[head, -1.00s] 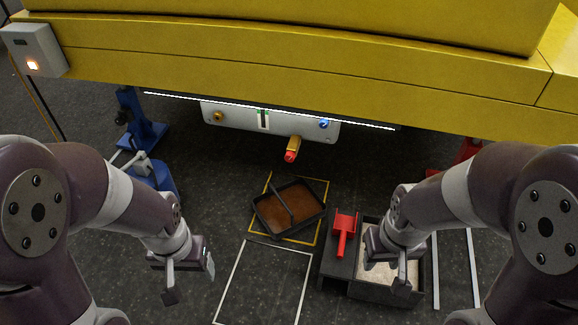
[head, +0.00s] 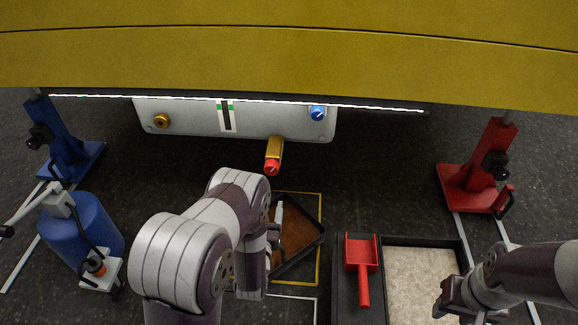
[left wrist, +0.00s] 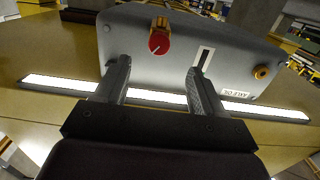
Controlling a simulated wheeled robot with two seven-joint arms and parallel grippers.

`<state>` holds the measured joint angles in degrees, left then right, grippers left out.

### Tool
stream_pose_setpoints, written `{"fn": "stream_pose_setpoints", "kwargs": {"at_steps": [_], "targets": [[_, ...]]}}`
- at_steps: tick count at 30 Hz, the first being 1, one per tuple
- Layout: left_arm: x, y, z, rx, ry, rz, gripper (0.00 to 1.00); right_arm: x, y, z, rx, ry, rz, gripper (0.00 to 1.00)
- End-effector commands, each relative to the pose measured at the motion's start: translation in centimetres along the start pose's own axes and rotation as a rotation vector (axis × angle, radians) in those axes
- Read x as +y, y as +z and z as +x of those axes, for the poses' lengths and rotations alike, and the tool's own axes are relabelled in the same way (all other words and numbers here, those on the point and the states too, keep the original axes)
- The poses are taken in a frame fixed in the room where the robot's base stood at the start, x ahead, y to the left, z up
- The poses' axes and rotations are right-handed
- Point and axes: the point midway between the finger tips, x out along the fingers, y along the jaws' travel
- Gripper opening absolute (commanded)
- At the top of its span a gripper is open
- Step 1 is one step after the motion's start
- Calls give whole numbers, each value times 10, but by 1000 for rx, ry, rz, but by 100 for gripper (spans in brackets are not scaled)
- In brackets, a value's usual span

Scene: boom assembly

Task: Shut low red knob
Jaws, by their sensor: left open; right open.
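The low red knob (head: 272,167) has a white mark on its face and sits on the end of a brass valve (head: 275,149) under the grey tank. In the left wrist view the red knob (left wrist: 158,44) lies ahead of the fingertips, between their lines and apart from them. My left gripper (left wrist: 160,75) is open and empty. In the head view its arm stands below the knob, and its fingers are partly hidden. My right gripper (head: 452,300) is open at the lower right, over the edge of the sand-filled bin, far from the knob.
The grey tank (head: 190,125) bears a blue knob (head: 317,113), a sight gauge (head: 227,116) and a brass plug (head: 161,121). Below lie a black pan (head: 318,240) of brown liquid and a red scoop (head: 362,256). Blue (head: 60,140) and red (head: 480,185) stands flank the space.

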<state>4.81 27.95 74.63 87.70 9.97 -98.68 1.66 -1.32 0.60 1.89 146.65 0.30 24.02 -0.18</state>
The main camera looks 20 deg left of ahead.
Motion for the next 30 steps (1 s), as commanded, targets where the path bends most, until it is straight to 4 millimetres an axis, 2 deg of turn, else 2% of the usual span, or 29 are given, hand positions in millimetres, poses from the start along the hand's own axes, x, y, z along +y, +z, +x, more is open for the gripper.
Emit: {"fn": "stream_pose_setpoints", "kwargs": {"at_steps": [5,12,16,21,28,29,30], "targets": [[0,-2,25,33,0,-3,69,0,2,18,-1,0,0,43],[0,-1,87,32,1,-3,69,0,7,52,-1,0,0,43],[1,-3,111,29,1,-3,69,0,8,64,-1,0,0,43],[1,-7,126,26,2,-2,69,0,8,69,-1,0,0,43],[1,-9,127,25,2,-2,69,0,8,68,-1,0,0,43],[1,-9,127,25,2,-2,66,0,8,68,-1,0,0,43],[1,-9,127,25,2,-2,53,0,8,68,-1,0,0,43]]}}
